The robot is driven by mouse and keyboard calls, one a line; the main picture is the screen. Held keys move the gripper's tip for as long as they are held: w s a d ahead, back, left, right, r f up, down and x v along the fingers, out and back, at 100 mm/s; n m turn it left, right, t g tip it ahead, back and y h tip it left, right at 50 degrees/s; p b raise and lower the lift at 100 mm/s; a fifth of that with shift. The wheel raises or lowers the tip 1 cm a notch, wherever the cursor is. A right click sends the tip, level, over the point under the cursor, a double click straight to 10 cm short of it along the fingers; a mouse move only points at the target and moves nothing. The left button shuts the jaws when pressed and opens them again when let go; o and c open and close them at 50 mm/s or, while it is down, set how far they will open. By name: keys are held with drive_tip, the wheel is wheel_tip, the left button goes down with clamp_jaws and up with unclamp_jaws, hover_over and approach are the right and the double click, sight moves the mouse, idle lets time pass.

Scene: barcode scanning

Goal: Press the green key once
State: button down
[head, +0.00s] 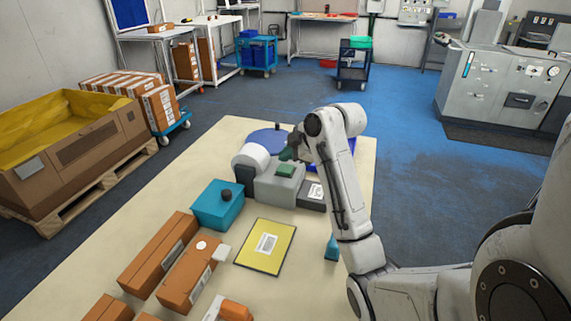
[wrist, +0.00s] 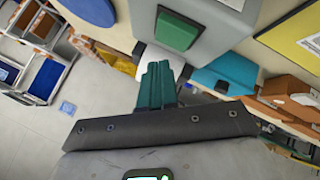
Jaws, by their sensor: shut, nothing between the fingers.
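The green key (head: 286,170) is a square button on top of a grey machine (head: 262,186) on the table. In the wrist view the green key (wrist: 175,32) shows near the top centre, set in its grey housing (wrist: 215,25). My gripper (head: 290,151) is above and just behind the key in the head view. In the wrist view my gripper (wrist: 158,66) has its dark green fingers together and empty. Their tips point towards the key, and a gap shows between them. The exact height above the key is hard to tell.
A white roll (head: 250,160) sits left of the machine. A teal box (head: 218,204) with a black knob, a yellow panel (head: 266,246) with a label, and several brown cartons (head: 190,273) lie nearer on the table. A blue bin (head: 342,159) is partly hidden behind my arm.

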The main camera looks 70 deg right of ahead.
drive_tip(key=shift+r+p, duration=1)
drive_tip(key=shift+r, duration=0.5)
